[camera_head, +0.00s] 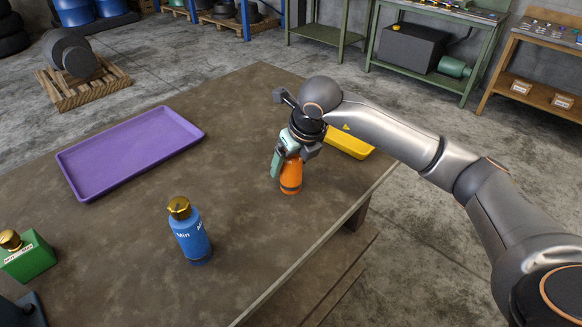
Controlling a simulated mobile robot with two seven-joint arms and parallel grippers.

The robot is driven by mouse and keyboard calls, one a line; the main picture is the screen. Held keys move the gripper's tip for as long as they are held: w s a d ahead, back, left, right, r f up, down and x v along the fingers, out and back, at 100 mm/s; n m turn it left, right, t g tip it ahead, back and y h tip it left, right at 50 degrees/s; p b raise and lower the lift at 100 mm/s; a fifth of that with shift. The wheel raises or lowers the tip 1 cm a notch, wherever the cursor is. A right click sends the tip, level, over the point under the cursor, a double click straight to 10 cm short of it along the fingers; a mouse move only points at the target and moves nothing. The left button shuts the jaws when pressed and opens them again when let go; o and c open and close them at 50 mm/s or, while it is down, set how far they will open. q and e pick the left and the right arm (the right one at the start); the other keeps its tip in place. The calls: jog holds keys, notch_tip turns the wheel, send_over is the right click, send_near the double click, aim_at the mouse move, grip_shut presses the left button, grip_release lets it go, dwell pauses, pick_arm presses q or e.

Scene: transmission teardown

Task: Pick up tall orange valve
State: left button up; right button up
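The tall orange valve (291,177) stands upright on the brown table, right of the middle in the head view. My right gripper (291,156) is over it, pointing down, with its fingers on either side of the valve's upper part. The gripper hides the valve's top. I cannot tell whether the fingers press on it or stand a little apart from it. The valve's base appears to rest on the table. I do not make out my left gripper in this view.
A blue bottle (190,234) with a gold cap stands left in front of the valve. A green container (28,258) is at far left. An empty purple tray (73,184) lies at back left. A yellow object (350,146) lies behind my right gripper. The table's right edge is close.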

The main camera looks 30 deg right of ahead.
grip_shut()
dwell(0.4)
jog(key=shift+w+r, duration=0.1)
jog(key=shift+r, duration=0.05)
